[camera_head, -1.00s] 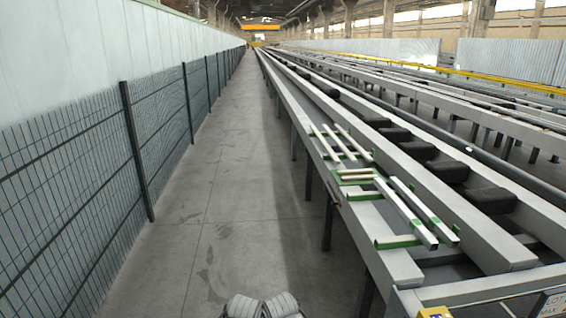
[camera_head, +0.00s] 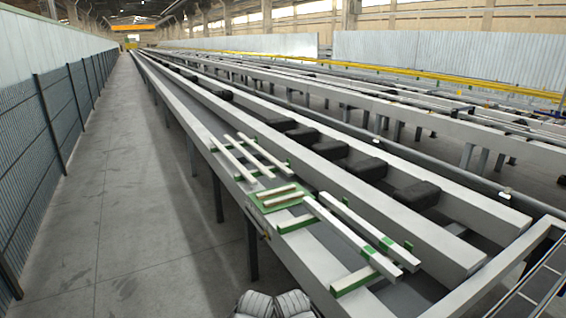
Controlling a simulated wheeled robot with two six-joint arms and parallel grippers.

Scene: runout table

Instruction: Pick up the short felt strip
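Green felt-like strips lie on the runout table (camera_head: 180,103), under and beside pale bars. I cannot tell for certain which is the short felt strip.
Dark blocks (camera_head: 412,194) sit in a row along the channel right of the bars. A metal frame (camera_head: 500,262) stands at the near right. A mesh fence (camera_head: 22,175) runs along the left. The concrete aisle (camera_head: 130,220) between fence and table is clear.

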